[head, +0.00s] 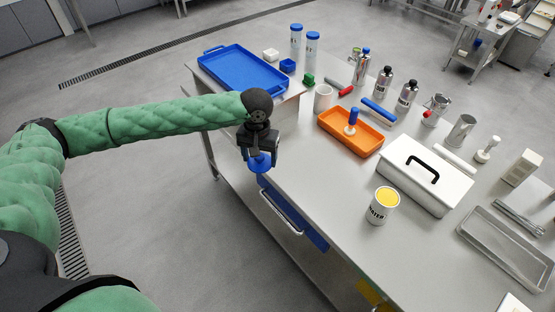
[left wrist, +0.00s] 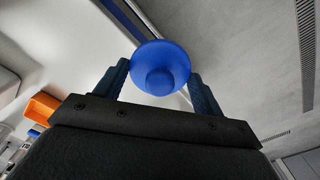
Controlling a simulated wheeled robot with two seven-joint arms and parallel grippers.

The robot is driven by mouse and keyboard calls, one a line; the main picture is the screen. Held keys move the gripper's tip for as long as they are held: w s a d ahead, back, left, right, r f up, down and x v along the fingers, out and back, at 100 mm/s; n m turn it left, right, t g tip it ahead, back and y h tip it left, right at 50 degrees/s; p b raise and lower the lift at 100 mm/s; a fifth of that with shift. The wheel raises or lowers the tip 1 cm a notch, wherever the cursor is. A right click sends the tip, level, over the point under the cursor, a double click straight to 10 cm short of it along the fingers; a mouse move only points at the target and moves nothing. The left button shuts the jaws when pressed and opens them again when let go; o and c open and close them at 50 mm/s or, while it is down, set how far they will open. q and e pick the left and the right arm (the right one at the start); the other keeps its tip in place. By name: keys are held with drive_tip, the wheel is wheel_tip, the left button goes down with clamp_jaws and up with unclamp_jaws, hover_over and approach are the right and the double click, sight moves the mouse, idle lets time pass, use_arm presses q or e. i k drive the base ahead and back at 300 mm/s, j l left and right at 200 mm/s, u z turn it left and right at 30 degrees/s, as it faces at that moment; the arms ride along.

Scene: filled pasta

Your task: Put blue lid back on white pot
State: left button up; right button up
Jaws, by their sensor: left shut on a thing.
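My left gripper (head: 259,154) is shut on a round blue lid (head: 260,163) and holds it beside the table's near left edge. In the left wrist view the lid (left wrist: 160,55) sits between the two fingers (left wrist: 160,88), its round knob towards the camera. A white cylindrical pot (head: 323,98) stands upright on the table, to the right of and beyond the gripper. It looks uncovered, but its inside is too small to make out. The lid is well apart from the pot. My right gripper is not in view.
A blue tray (head: 210,67) lies at the far left of the table (head: 300,165). An orange tray (head: 332,131) holds a blue-handled tool. A white box (head: 405,185) and a white can with yellow top (head: 378,210) stand nearer. Bottles stand behind the pot.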

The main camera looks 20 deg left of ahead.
sight(386, 199)
drive_tip(key=z, duration=1.05)
drive_tip(key=j+z, duration=0.45)
drive_tip(key=j, duration=0.15)
drive_tip(key=j+z, duration=0.45)
drive_tip(key=j, duration=0.15)
drive_tip(key=k+j+z, duration=0.15)
drive_tip(key=j+z, duration=0.3)
drive_tip(key=k+j, duration=0.1)
drive_tip(key=j, duration=0.3)
drive_tip(key=k+j, duration=0.15)
drive_tip(key=j, duration=0.2)
drive_tip(key=k+j, duration=0.1)
drive_tip(key=j, duration=0.3)
